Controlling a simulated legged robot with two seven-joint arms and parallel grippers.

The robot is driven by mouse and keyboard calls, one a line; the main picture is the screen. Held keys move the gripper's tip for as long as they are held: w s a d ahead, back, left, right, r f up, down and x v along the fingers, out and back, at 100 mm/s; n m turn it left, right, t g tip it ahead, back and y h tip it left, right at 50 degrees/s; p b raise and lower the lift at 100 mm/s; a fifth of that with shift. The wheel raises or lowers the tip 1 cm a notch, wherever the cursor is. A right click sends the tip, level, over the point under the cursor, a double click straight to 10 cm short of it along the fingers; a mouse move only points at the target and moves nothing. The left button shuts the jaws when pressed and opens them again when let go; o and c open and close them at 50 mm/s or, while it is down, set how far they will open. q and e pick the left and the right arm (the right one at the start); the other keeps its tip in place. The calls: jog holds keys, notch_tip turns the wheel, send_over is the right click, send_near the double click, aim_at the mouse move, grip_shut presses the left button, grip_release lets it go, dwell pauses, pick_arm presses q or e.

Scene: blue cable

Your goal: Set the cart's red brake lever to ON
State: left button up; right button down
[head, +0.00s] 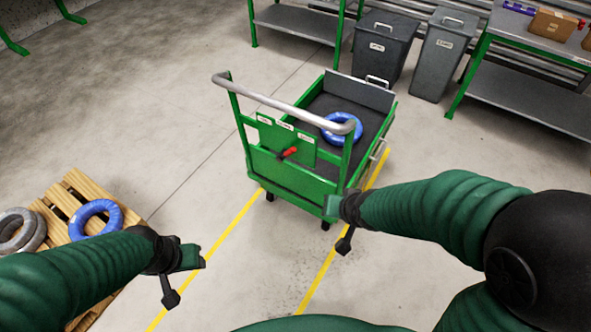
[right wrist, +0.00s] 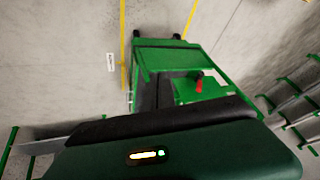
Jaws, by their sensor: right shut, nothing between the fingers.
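The green cart (head: 318,178) stands in the middle of the head view, with a grey push bar on its near side. The red brake lever (head: 290,152) sits on the green panel below that bar, its red grip pointing right and slightly up. White labels line the panel's top; I cannot read them. The lever also shows in the right wrist view (right wrist: 199,85). My right gripper (head: 333,207) is shut and empty, near the cart's lower front right corner, below and right of the lever; contact is unclear. My left gripper (head: 199,256) is apart from the cart, its jaw state unclear.
A blue cable coil (head: 336,129) lies in the cart bed. A wooden pallet (head: 68,192) at left holds another blue coil (head: 90,232) and grey coils (head: 36,236). Grey bins (head: 380,50) and a bench (head: 530,92) stand behind. Floor left of the cart is clear.

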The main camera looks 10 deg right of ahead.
pick_arm(q)
jog(key=s+b+x, duration=0.3)
jog(key=b+x, duration=1.2)
jog(key=x, duration=0.1)
jog(key=s+f+b+x, duration=0.1)
jog(key=s+b+x, duration=0.3)
jog(key=b+x, duration=1)
jog(key=x, duration=0.3)
jog(key=shift+b, duration=0.4)
pick_arm(e)
jog(key=w+a+f+m+t+h, duration=0.1)
jog(key=w+a+f+m+t, duration=0.1)
jog(key=w+f+m+t, duration=0.5)
jog(key=w+a+f+m+t+h, duration=0.2)
jog(key=w+f+m+t, duration=0.5)
jog(key=f+m, duration=0.3)
jog(key=w+m, duration=0.1)
jog(key=m, duration=0.2)
jog(key=shift+a+f+h, duration=0.15)
jog(key=shift+f+h, duration=0.15)
jog(key=shift+f, duration=0.1)
pick_arm(q)
jog(key=shift+s+f, duration=0.1)
pick_arm(e)
jog(key=shift+w, duration=0.15)
